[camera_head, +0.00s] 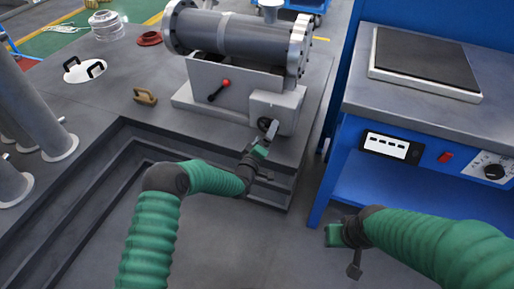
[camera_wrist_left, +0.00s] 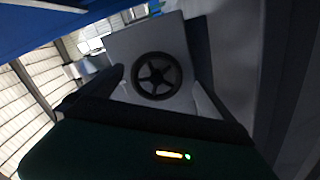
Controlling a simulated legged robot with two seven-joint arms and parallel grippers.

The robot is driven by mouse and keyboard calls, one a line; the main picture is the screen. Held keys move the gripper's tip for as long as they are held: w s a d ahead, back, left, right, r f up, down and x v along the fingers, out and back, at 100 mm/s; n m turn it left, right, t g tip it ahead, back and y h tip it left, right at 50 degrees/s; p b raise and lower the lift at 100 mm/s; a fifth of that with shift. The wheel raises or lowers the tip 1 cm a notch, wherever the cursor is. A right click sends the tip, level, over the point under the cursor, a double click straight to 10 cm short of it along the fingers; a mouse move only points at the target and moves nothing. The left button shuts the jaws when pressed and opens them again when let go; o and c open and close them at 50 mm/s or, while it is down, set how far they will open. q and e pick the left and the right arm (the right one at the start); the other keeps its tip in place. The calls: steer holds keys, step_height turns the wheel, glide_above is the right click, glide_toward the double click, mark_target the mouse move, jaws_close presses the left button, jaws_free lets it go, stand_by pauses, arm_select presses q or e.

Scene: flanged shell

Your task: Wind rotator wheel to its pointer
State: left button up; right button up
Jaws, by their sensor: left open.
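The rotator wheel (camera_head: 264,124) is a small dark handwheel on the front of a light grey gearbox (camera_head: 284,108) under the flanged shell (camera_head: 240,38). In the left wrist view the wheel (camera_wrist_left: 157,76) shows face-on as a black spoked ring on a pale plate. My left gripper (camera_head: 268,136) is open just in front of the wheel, its fingers to either side of it in the wrist view; I cannot tell whether they touch it. No pointer can be made out. My right gripper (camera_head: 345,238) hangs away from the wheel at lower right; its jaws are unclear.
A red-knobbed lever (camera_head: 221,88) sits on the stand left of the gearbox. A brown handle (camera_head: 145,97) and a white lid (camera_head: 85,70) lie on the grey deck. A blue workbench (camera_head: 425,110) stands at the right. The deck drops in a step in front.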

arm_select(q)
steer(key=p+v, duration=0.4)
steer(key=v, duration=0.8)
steer(key=shift+s, duration=0.4)
steer(key=s+a+r+m+g+y, duration=0.35)
steer(key=s+a+g, duration=0.4)
steer(key=s, duration=0.55)
steer(key=s+a+r+m+g+y, duration=0.2)
steer(key=s+a+r+m+g, duration=0.4)
steer(key=s, duration=0.7)
step_height(320, 180, up, 30)
steer(key=s+a+n+g+p, duration=0.1)
steer(key=p, duration=3.1)
steer(key=shift+s+a, duration=0.25)
steer(key=shift+a, duration=0.15)
